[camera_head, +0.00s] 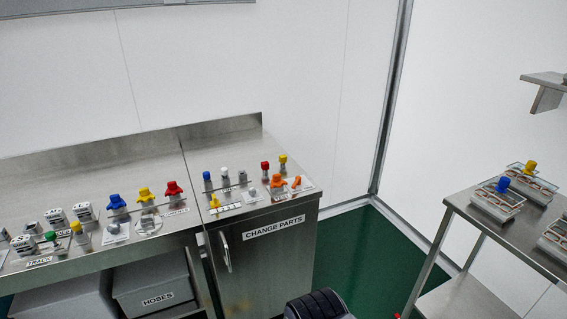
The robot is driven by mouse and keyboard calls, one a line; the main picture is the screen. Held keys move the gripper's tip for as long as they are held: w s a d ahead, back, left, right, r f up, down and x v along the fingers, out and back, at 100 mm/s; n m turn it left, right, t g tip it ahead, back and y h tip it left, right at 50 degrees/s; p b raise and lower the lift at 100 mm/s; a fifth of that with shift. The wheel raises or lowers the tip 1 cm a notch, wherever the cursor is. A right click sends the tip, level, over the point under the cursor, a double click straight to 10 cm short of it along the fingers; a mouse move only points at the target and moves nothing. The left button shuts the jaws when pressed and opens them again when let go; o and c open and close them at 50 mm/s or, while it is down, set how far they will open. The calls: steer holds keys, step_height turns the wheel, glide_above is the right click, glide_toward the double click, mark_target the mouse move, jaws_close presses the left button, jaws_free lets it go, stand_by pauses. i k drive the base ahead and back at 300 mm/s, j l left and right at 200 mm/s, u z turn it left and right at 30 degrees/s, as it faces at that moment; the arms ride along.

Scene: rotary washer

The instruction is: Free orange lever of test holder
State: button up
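Two orange parts sit at the right end of the steel cabinet top, on a pale labelled plate. One is a knob-like orange piece (277,181); beside it on the right is a slimmer orange lever (296,183) that looks tilted. The holder under them is too small to make out, and I cannot tell how the lever is held.
The steel cabinet (263,262) is marked CHANGE PARTS. Red (265,167) and yellow (283,160) capped parts stand close behind the orange ones. Several coloured knobs fill the counter leftward. A steel table (455,207) stands right; green floor (350,255) lies between.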

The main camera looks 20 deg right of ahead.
mark_target(298, 182)
steer(key=i+l, duration=0.2)
steer(key=i, duration=0.15)
steer(key=i+l, duration=0.25)
steer(key=i, duration=0.15)
steer(key=i+l, duration=0.2)
steer(key=i, duration=0.15)
steer(key=z, duration=0.05)
